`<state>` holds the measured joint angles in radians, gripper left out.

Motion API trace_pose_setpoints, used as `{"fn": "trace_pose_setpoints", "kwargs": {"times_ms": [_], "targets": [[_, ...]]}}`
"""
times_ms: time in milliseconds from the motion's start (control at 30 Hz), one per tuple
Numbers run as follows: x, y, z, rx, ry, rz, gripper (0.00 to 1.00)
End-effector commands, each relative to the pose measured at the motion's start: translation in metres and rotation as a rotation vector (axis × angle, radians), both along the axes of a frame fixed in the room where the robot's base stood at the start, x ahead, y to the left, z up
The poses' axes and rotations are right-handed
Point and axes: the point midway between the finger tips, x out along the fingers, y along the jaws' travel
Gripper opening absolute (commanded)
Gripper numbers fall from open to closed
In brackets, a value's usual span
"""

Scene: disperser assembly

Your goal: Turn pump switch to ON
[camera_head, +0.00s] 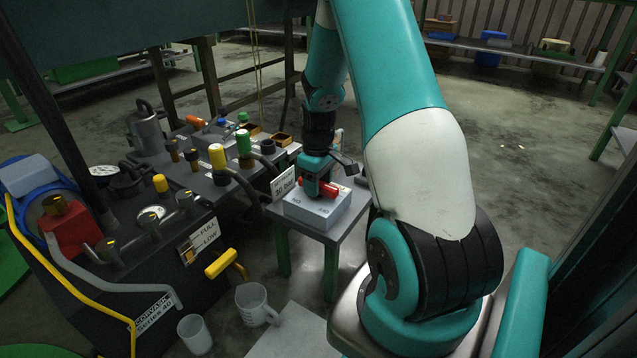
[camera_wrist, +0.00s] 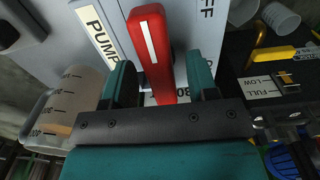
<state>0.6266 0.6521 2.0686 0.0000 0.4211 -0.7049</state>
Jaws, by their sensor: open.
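The pump switch is a red lever with a white stripe (camera_wrist: 152,45), mounted on a pale grey-blue box (camera_head: 322,213) on a small table. In the wrist view, the box carries a "PUMP" label (camera_wrist: 97,35) and lettering ending in "FF" at the upper right. My gripper (camera_wrist: 160,75) is open, with one teal finger on each side of the red lever. I cannot tell whether either finger touches it. In the head view, my gripper (camera_head: 314,184) is low over the box and partly covers the red lever (camera_head: 328,190).
A dark machine bench (camera_head: 150,270) with several valves and yellow and green handles stands to the left. A measuring jug (camera_head: 254,303) and a cup (camera_head: 195,335) stand low in front. In the wrist view, a graduated beaker (camera_wrist: 75,92) is close at the left. Open floor lies behind.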

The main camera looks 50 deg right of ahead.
Motion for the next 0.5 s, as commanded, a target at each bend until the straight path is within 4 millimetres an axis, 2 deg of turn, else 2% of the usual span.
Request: {"fn": "trace_pose_setpoints", "kwargs": {"times_ms": [33,233,500], "targets": [[0.0,-0.0001,0.0002,0.0,0.0,0.0,0.49],[0.0,-0.0001,0.0003,0.0,0.0,0.0,0.04],[-0.0003,-0.001,0.0017,-0.001,0.0,-0.021,0.04]]}}
